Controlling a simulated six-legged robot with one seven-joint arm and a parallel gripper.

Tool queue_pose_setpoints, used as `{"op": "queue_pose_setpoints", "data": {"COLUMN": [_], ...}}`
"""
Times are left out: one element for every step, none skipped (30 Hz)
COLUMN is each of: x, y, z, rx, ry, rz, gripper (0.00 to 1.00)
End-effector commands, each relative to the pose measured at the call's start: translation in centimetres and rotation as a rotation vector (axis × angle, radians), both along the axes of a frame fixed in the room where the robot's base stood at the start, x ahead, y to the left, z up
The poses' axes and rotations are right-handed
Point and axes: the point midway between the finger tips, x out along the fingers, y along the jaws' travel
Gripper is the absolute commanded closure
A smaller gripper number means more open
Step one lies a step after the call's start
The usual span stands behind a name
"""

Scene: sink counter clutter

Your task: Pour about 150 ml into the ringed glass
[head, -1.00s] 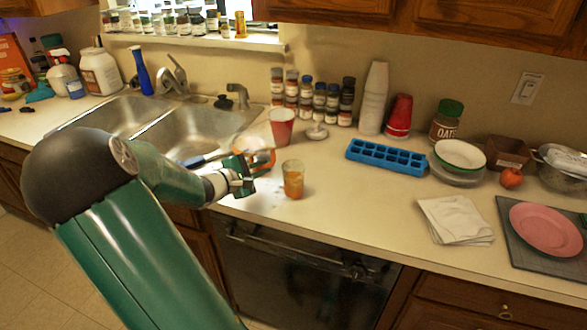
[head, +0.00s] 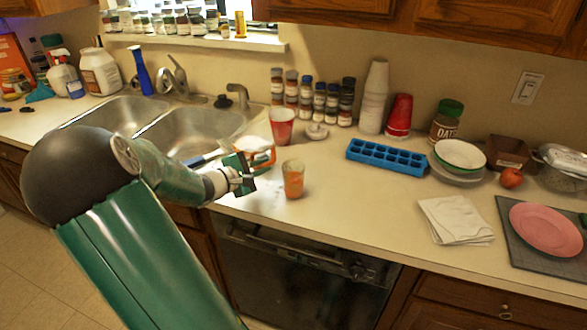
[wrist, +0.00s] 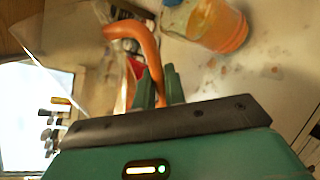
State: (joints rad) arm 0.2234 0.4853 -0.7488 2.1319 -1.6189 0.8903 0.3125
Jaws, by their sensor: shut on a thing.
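The glass (head: 293,182) stands upright on the counter with orange liquid in it; it also shows at the top of the wrist view (wrist: 218,25). Its ring is too small to make out. My gripper (head: 243,180) is just left of the glass, shut on the orange handle (wrist: 138,38) of a clear jug. The jug (head: 257,145) is behind my gripper in the head view, partly hidden and apparently tilted. I cannot make out how much liquid is in it, and no clear stream shows.
Small wet spots (wrist: 225,70) lie on the counter beside the glass. A red cup (head: 281,126) stands behind the jug, with spice jars (head: 319,103) farther back. A blue ice tray (head: 386,157) lies to the right. The sink (head: 187,128) is behind my arm.

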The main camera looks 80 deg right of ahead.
Motion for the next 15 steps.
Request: {"op": "queue_pose_setpoints", "data": {"x": [-0.1,-0.2,-0.3,-0.4,-0.5,-0.7,-0.8,-1.0,-1.2,-1.3,-1.5,-1.7,-1.8,-2.0,-1.9], "y": [0.0,0.0,0.1,0.1,0.1,0.2,0.2,0.3,0.3,0.4,0.4,0.4,0.5,0.5,0.5], "z": [0.5,0.7,1.1,1.4,1.8,2.3,2.6,3.0,3.5,3.5,3.6,3.7,3.8,4.0,3.7], "rx": [0.002,0.006,0.011,0.016,0.020,0.026,0.030,0.036,0.044,0.054,0.063,0.076,0.086,0.094,0.110], "ry": [0.010,0.018,0.032,0.043,0.055,0.073,0.085,0.098,0.115,0.146,0.174,0.210,0.238,0.265,0.311], "rz": [-0.001,-0.002,-0.002,-0.003,-0.003,-0.005,-0.006,-0.007,-0.008,-0.010,-0.012,-0.012,-0.013,-0.014,-0.015], "gripper": [1.00,1.00,1.00,1.00,1.00,1.00,1.00,1.00,1.00,1.00,1.00,1.00,1.00,1.00,1.00]}}
